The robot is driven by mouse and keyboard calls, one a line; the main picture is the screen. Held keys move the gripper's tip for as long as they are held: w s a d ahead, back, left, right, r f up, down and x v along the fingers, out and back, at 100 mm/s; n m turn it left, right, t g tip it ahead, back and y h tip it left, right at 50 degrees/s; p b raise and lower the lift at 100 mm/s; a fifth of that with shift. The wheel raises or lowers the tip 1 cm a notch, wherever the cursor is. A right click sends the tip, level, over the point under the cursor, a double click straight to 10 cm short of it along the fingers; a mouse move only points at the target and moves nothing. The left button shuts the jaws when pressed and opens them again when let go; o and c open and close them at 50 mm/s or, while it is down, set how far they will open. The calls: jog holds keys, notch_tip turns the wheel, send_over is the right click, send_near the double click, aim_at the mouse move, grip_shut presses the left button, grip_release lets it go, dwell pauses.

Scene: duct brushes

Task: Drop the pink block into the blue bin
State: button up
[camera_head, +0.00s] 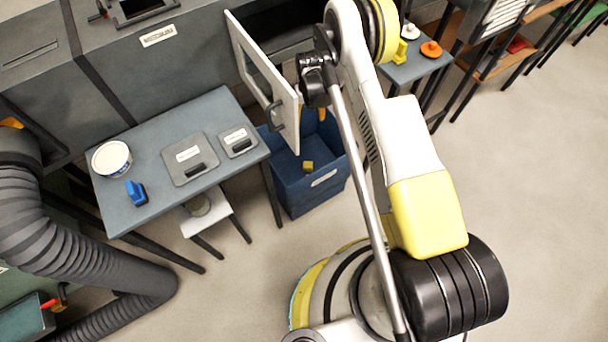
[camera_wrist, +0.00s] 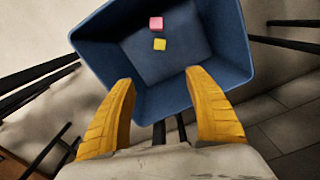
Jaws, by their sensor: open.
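The pink block (camera_wrist: 156,24) lies on the floor of the blue bin in the wrist view, beside a yellow block (camera_wrist: 159,44). The blue bin (camera_wrist: 228,72) fills the upper middle of that view. In the head view the bin (camera_head: 301,195) stands on the floor to the right of the grey table, and the yellow block (camera_head: 308,166) shows inside it. The pink block cannot be made out there. My gripper (camera_wrist: 158,82) is open and empty, its two yellow fingers apart above the bin's near rim. In the head view my arm and the door hide most of it.
An open white-framed door (camera_head: 266,80) hangs beside my arm, over the bin. The grey table (camera_head: 135,218) holds a white tub (camera_head: 112,158), a blue object (camera_head: 136,193) and labelled plates. A small side table (camera_head: 414,68) stands at the back right. The floor at right is clear.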

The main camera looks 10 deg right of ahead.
notch_tip(320, 180, up, 7)
jog(key=shift+f, duration=0.2)
dwell(0.4)
